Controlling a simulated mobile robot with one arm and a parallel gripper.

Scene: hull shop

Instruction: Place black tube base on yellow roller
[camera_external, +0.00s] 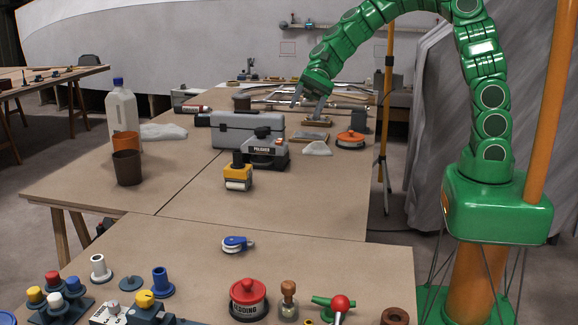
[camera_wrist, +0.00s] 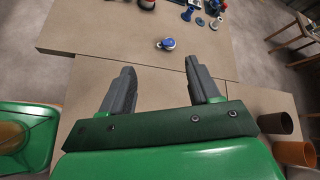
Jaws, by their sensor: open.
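The yellow roller (camera_external: 238,181) stands on the middle table, in front of the grey polisher. A black upright piece (camera_external: 237,161), which looks like the black tube base, sits on top of it. It has a narrow tube and a wider foot, and appears upright. My gripper (camera_external: 309,97) is raised at the back of the table, well to the right of the roller and apart from it. In the wrist view my gripper (camera_wrist: 160,68) has its two fingers spread with nothing between them. The roller and black piece do not show there.
The polisher (camera_external: 266,152) and grey toolbox (camera_external: 219,134) stand close behind the roller. A brown cup (camera_external: 128,168), orange cup (camera_external: 126,143) and white jug (camera_external: 121,114) are left. White (camera_external: 100,268) and blue (camera_external: 162,283) tube bases stand on the front table. Table around the roller's front is clear.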

